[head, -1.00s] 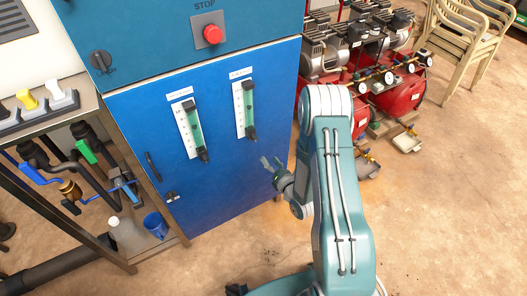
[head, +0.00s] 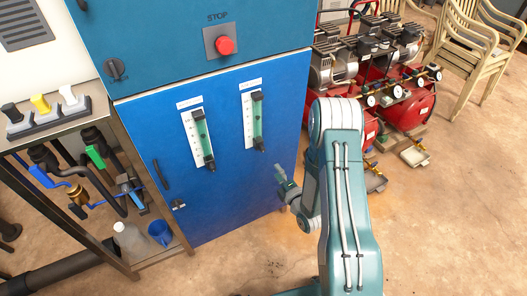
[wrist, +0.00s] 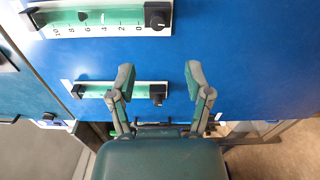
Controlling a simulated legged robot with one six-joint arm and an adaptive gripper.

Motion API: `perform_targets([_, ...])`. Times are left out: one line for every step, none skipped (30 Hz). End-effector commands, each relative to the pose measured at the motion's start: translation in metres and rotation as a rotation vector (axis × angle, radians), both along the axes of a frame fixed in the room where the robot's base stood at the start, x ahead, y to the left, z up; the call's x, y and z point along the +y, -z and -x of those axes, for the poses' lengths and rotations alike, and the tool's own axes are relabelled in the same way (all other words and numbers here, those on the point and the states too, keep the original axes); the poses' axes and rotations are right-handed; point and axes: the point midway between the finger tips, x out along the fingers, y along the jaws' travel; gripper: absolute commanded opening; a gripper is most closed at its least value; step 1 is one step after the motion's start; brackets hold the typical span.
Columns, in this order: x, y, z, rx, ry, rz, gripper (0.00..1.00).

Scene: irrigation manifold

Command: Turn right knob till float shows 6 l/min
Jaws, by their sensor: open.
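The right flow meter (head: 256,120) is a clear green tube with a white scale on the blue cabinet door. Its black knob (head: 261,144) is at the lower end. In the wrist view the picture is turned, and this meter (wrist: 100,30) lies along the top with its knob (wrist: 157,14) at the right. A dark mark, seemingly the float (wrist: 82,17), is between 6 and 8. My gripper (wrist: 160,78) is open and empty, fingers apart. In the head view my gripper (head: 281,174) is below and right of the knob, apart from it.
The left flow meter (head: 203,139) has a similar black knob (head: 210,162); in the wrist view this knob (wrist: 157,93) appears between my fingertips. A red stop button (head: 225,45) and black rotary switch (head: 115,69) are above. A bench with valves is left, red compressors (head: 408,105) right.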

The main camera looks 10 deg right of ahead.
Motion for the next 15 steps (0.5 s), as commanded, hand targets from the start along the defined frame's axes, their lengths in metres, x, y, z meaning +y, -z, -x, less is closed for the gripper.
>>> perform_targets([0.0002,-0.0005,-0.0008,0.023,0.000,-0.090,0.65])
perform_targets([0.0004,-0.0007,-0.0012,0.040,0.001,-0.151,0.65])
perform_targets([0.0005,-0.0009,-0.0016,0.061,0.000,-0.231,0.65])
perform_targets([0.0005,-0.0011,-0.0020,0.077,0.000,-0.291,0.65])
perform_targets([0.0006,-0.0013,-0.0023,0.093,0.001,-0.352,0.65])
perform_targets([0.0008,-0.0015,-0.0028,0.115,0.001,-0.432,0.65])
perform_targets([0.0009,-0.0017,-0.0032,0.130,0.001,-0.492,0.65])
perform_targets([0.0009,-0.0019,-0.0036,0.146,0.001,-0.550,0.65])
perform_targets([0.0010,-0.0021,-0.0040,0.166,0.001,-0.625,0.65])
perform_targets([0.0010,-0.0023,-0.0043,0.180,0.001,-0.676,0.65])
perform_targets([0.0011,-0.0024,-0.0046,0.193,0.001,-0.724,0.65])
perform_targets([0.0012,-0.0026,-0.0049,0.208,0.002,-0.779,0.65])
perform_targets([0.0012,-0.0027,-0.0051,0.217,0.002,-0.815,0.65])
perform_targets([0.0013,-0.0028,-0.0053,0.225,0.001,-0.846,0.65])
perform_targets([0.0012,-0.0028,-0.0054,0.233,0.001,-0.878,0.65])
